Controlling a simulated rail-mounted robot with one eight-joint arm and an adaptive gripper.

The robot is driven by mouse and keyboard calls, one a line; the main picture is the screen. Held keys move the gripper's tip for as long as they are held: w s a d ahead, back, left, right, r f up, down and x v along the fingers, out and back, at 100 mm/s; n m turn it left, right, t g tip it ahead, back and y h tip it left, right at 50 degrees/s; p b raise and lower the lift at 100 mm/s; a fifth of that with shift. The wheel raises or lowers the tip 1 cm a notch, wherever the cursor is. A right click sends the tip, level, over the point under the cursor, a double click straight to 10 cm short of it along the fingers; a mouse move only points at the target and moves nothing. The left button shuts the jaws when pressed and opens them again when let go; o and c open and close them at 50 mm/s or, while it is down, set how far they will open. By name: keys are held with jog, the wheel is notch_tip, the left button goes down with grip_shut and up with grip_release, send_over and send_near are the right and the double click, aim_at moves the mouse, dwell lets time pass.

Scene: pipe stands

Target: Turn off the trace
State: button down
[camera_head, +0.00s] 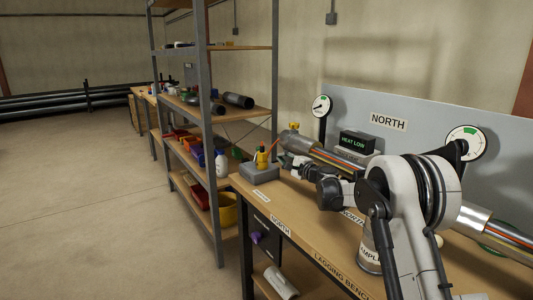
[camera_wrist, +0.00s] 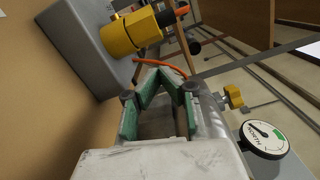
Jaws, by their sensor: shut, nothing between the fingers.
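A small display box reading HEAT LOW (camera_head: 355,142) stands on the bench behind the pipe. A grey block (camera_head: 259,172) at the bench's far end carries a yellow piece (camera_head: 261,158) with an orange-red top. In the wrist view the yellow piece (camera_wrist: 130,33) lies at the top beside the grey block (camera_wrist: 85,35), just beyond my fingertips and apart from them. A thin orange cord (camera_wrist: 165,65) shows close past the fingertips. My gripper (camera_wrist: 156,74) is shut and empty, its green fingers meeting at the tips. In the head view my gripper (camera_head: 290,161) is beside the block, partly hidden by my arm.
Pipe with orange stripes (camera_head: 500,230) runs along the bench (camera_head: 300,215). A left gauge (camera_head: 321,106) and a right gauge (camera_head: 466,142) stand by the NORTH panel (camera_head: 420,108). Shelving (camera_head: 205,130) stands left; the floor is clear.

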jog(key=shift+w+f, duration=0.3)
jog(key=shift+a, duration=0.1)
jog(key=b+x, duration=0.2)
jog(key=x, duration=0.8)
jog(key=shift+r, duration=0.1)
